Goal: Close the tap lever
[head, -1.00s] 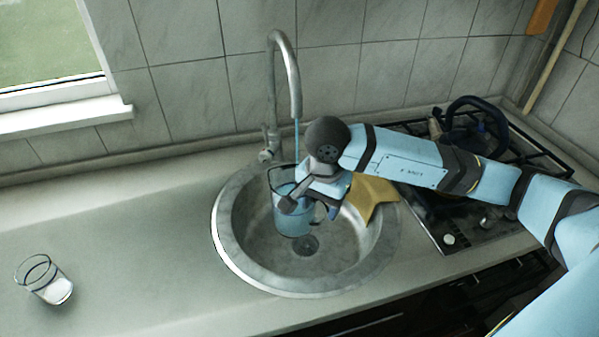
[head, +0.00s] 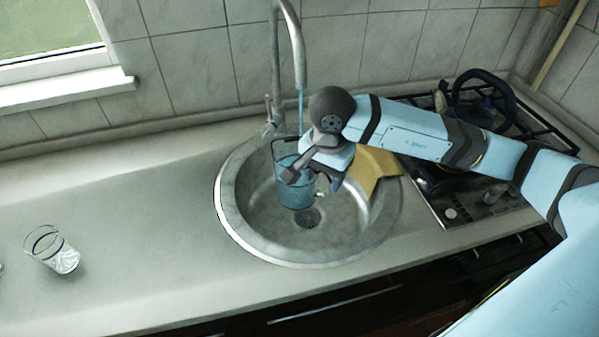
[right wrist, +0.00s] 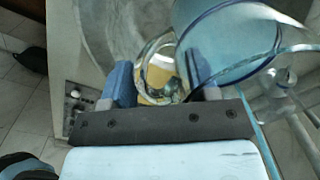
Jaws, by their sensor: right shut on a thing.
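The grey metal tap (head: 296,45) stands behind the sink, and a thin blue stream of water (head: 301,108) falls from its spout. Its lever (head: 268,108) is at the left of the tap's base and looks upright. My right gripper (head: 324,178) is shut on the handle of a clear jug (head: 296,192) holding bluish water. The jug is over the sink (head: 243,230), under the stream. In the right wrist view the jug (right wrist: 222,45) is beside the fingers, with the tap fittings (right wrist: 275,90) at the right. My left gripper is not in view.
A clear glass (head: 52,250) stands on the counter at the left, and the counter (head: 140,230) between it and the sink is clear. A yellow cloth (head: 372,165) hangs over the sink's right rim.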

